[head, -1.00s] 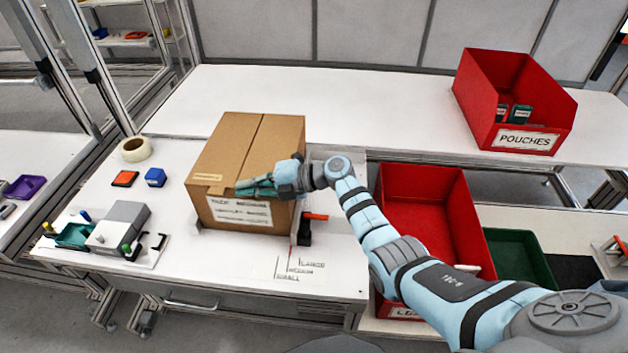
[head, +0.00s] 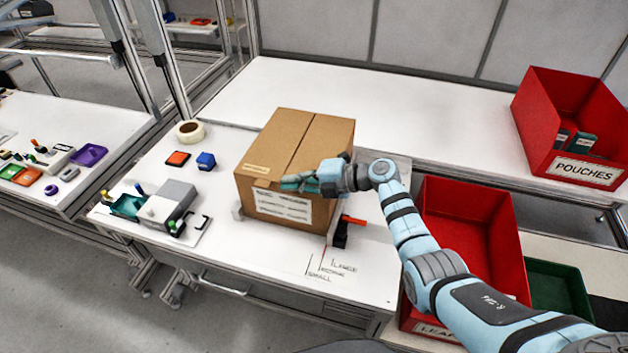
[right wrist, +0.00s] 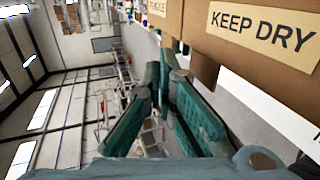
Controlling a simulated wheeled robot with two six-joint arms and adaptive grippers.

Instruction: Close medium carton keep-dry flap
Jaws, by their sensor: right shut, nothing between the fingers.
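The medium carton (head: 318,150) stands upright on the white table in the head view, its two top flaps lying flat with a seam between them. A printed label is on its front face. The right wrist view shows a "KEEP DRY" label (right wrist: 262,32) on the carton's cardboard, close to my gripper. My right gripper (head: 290,183) is at the carton's upper front edge, its green fingers shut and empty. In the right wrist view the fingers (right wrist: 165,75) meet near the cardboard edge; I cannot tell whether they touch it. My left gripper is not in view.
A tape roll (head: 190,132), an orange-black block (head: 178,158) and a blue block (head: 206,160) lie left of the carton. A grey tool stand (head: 168,204) is nearer. Red bins stand right, one labelled "POUCHES" (head: 586,172).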

